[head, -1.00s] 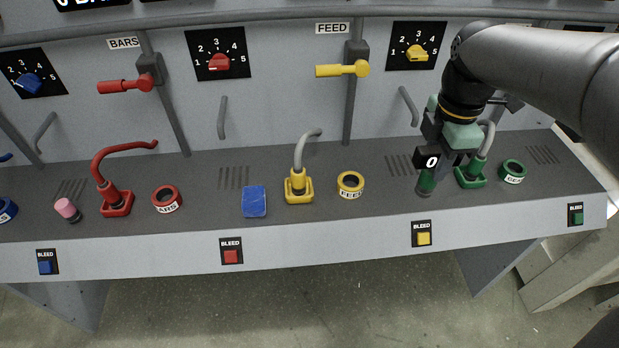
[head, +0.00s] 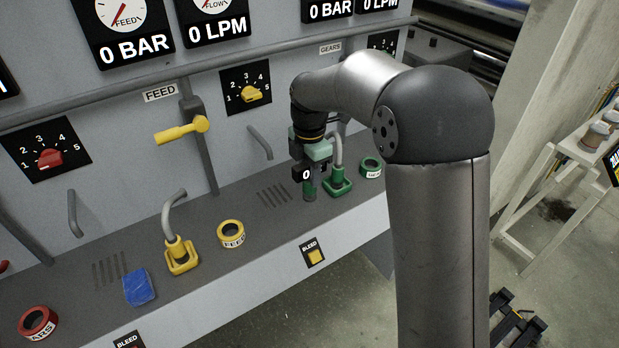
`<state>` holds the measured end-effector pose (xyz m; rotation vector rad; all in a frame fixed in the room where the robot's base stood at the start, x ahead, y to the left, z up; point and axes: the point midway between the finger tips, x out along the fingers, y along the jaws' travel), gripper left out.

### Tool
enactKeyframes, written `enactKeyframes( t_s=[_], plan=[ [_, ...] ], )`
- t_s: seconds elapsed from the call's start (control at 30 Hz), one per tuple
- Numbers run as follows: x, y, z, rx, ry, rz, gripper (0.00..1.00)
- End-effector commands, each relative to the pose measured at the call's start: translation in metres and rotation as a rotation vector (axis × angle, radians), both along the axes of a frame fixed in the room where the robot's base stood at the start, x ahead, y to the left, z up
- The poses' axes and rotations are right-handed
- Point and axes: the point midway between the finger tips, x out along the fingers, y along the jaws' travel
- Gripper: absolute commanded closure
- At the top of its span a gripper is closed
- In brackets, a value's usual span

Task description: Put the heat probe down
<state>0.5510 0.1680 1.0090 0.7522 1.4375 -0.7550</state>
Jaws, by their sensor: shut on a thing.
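The heat probe (head: 309,190) is a dark green upright cylinder with a black display reading 0 at its top. My gripper (head: 311,165) is shut on its upper part from above. The probe's lower end is at the grey bench top (head: 239,204), just left of the green hose fitting (head: 338,185). I cannot tell whether it touches the bench or hangs slightly above it. My gripper's fingers are partly hidden behind the display.
A green ring (head: 371,167) lies right of the green fitting. A yellow ring (head: 231,233), yellow hose fitting (head: 181,257), blue block (head: 139,287) and red ring (head: 37,322) stand to the left. The bench between the yellow ring and the probe is clear.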

Motion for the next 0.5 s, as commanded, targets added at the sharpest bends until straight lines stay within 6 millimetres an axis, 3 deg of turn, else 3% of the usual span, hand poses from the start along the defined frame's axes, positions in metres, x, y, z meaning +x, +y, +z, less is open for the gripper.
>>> enactKeyframes(
  t_s=[0.2, 0.37, 0.5],
  plan=[
    [0.02, -0.001, -0.023, 0.0, -0.001, 0.0, 0.96],
    [0.027, -0.001, -0.032, 0.0, -0.001, 0.0, 0.96],
    [0.027, -0.001, -0.052, -0.001, 0.002, 0.0, 0.96]
  ],
)
